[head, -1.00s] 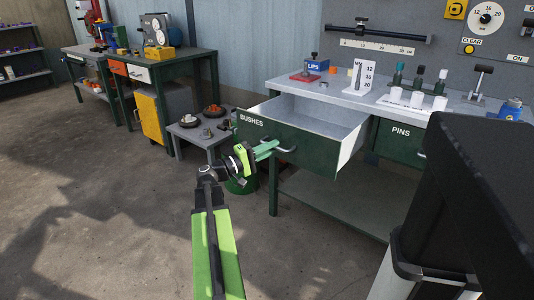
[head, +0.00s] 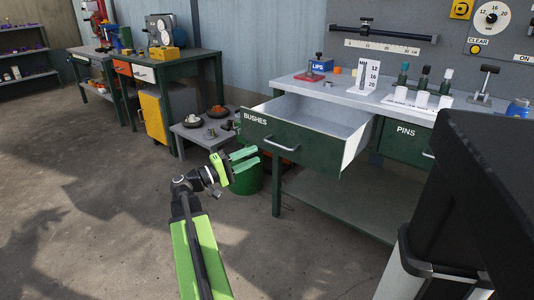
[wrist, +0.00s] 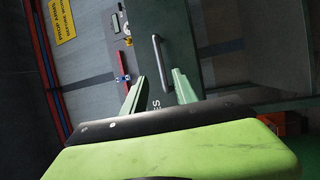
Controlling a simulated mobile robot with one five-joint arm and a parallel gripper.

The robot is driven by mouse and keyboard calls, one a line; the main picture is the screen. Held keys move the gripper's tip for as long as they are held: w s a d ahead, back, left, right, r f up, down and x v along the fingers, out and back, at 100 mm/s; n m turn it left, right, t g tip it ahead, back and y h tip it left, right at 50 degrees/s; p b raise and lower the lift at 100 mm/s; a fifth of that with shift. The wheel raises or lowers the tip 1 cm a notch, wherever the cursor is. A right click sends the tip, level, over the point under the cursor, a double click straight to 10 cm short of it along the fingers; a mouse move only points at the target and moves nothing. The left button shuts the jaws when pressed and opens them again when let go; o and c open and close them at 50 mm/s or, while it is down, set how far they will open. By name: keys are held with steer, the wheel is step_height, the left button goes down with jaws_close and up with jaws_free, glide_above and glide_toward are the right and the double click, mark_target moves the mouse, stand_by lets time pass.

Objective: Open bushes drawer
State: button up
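The bushes drawer (head: 310,148) is pulled out of the green workbench. Its dark green front bears the label BUSHES, and its grey inside looks empty where I can see it. Its bar handle (head: 282,144) is bare. My gripper (head: 247,159) is to the left of the handle and apart from it. In the wrist view my gripper (wrist: 153,87) shows two green fingers spread with nothing between them. The handle (wrist: 161,60) stands ahead, in line with the gap between the fingers.
The closed PINS drawer (head: 404,140) is to the right. A low grey table (head: 205,133) and a green bin (head: 247,180) stand near my gripper. Open floor lies at left.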

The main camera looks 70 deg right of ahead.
steer(key=b+v, duration=0.1)
steer(key=v, duration=0.7)
steer(key=w+a+n+t+h+p, duration=0.1)
steer(key=w+a+n+t+h, duration=0.15)
steer(key=w+a, duration=0.35)
steer(key=w+a+n+t+h+p, duration=0.1)
steer(key=w+a+t+p, duration=0.15)
steer(key=w, duration=0.55)
steer(key=w+a+f+n+t+y, duration=0.25)
steer(key=w+a+f+t, duration=0.3)
steer(key=w+a, duration=0.35)
steer(key=w+a+f+n+t+y+p, duration=0.1)
steer(key=a+f+y, duration=0.45)
steer(key=a, duration=0.75)
steer(key=w+a+f+n+t+y, duration=0.2)
steer(key=a+f+y, duration=0.3)
steer(key=a, duration=0.8)
steer(key=w+a+f+n+t+y+p, duration=0.1)
steer(key=a+f+y, duration=0.4)
steer(key=a, duration=0.7)
step_height(320, 180, up, 37)
steer(key=p, duration=3.8)
steer(key=shift+w+a+f+h, duration=0.2)
steer(key=shift+a+h, duration=0.15)
steer(key=shift+a, duration=0.05)
